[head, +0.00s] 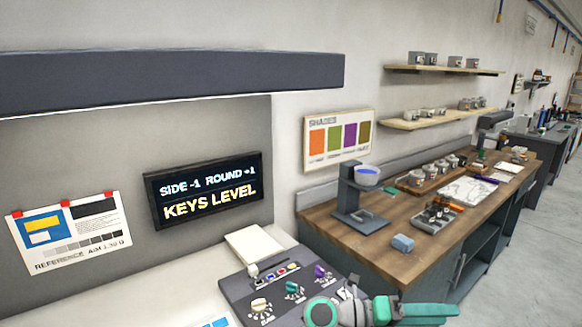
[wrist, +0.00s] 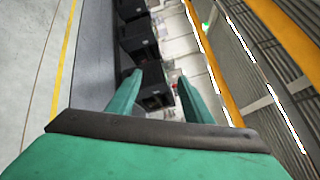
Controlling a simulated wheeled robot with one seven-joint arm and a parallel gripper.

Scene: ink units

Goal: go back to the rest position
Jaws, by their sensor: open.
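My gripper (wrist: 160,84) shows in the wrist view with its two green fingers apart and nothing between them. Beyond the fingers are a floor, dark box-like shapes and a yellow-edged structure, all seen at a steep tilt. In the head view, green and white parts of my arm cross the bottom edge, in front of the lower right of a dark control console (head: 238,290). I cannot make out the fingertips in that view.
The console carries several coloured knobs, with a pale pad (head: 253,243) behind it. A display (head: 205,189) reads "KEYS LEVEL". Floor at far right is clear.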

